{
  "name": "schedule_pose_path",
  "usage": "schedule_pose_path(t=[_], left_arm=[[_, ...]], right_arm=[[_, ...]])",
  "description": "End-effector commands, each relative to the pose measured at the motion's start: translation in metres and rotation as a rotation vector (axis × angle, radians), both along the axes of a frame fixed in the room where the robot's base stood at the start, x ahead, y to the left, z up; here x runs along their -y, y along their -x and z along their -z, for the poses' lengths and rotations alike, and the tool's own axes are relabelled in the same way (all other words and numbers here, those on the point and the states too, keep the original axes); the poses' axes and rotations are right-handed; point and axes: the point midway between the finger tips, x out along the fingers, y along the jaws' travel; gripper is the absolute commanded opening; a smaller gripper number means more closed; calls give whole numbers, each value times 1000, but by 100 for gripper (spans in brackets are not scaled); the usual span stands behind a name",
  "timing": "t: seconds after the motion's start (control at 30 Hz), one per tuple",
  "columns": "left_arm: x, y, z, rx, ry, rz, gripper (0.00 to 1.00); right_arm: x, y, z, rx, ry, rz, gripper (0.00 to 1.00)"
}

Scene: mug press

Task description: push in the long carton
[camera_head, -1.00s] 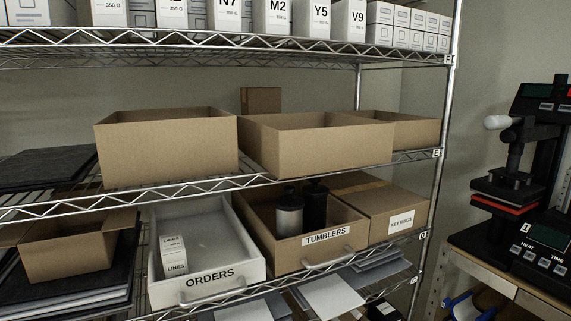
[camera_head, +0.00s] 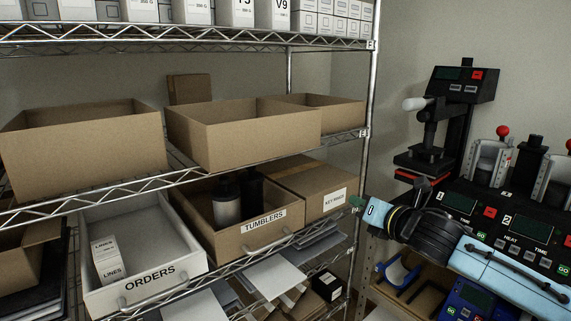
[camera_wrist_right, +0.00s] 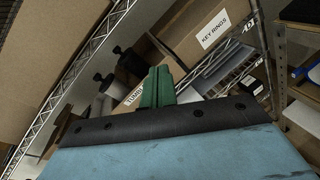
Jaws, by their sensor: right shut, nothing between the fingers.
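A long closed brown carton with tape along its top and a white KEY RINGS label (camera_head: 310,194) lies on the lower wire shelf, right of the TUMBLERS box. Its labelled end faces out, close to the shelf's front edge; it also shows in the right wrist view (camera_wrist_right: 200,30). My right gripper (camera_head: 356,202) comes in from the right with its green fingertips shut and empty. In the head view it appears just right of the carton's front end; I cannot tell the exact gap. In the right wrist view the closed fingers (camera_wrist_right: 157,88) point toward the shelf. My left gripper is out of view.
The TUMBLERS box (camera_head: 254,246) holds dark and pale tumblers. Left of it is the white ORDERS bin (camera_head: 150,291) with a LINES box. A shelf post (camera_head: 368,110) stands right of the carton. Presses (camera_head: 440,120) stand on a bench at the right.

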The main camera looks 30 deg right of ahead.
Motion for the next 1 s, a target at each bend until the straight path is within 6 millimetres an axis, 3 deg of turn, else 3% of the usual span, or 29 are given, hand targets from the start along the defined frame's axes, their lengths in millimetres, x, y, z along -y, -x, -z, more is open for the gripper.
schedule_pose_path(t=[0.03, 0.1, 0.2, 0.3, 0.47, 0.67, 1.0], left_arm=[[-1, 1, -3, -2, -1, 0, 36], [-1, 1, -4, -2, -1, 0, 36], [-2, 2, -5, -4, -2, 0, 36], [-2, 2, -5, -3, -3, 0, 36], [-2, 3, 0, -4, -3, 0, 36], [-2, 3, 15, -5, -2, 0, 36], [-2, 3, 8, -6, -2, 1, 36]], right_arm=[[-27, 3, -32, 26, 115, -71, 0], [-58, 10, -64, 57, 253, -143, 0], [-91, 20, -91, 92, 397, -216, 0], [-108, 26, -103, 111, 476, -253, 0], [-116, 23, -106, 120, 508, -269, 0], [-116, 5, -105, 120, 509, -265, 0], [-118, -15, -109, 123, 500, -264, 0]])
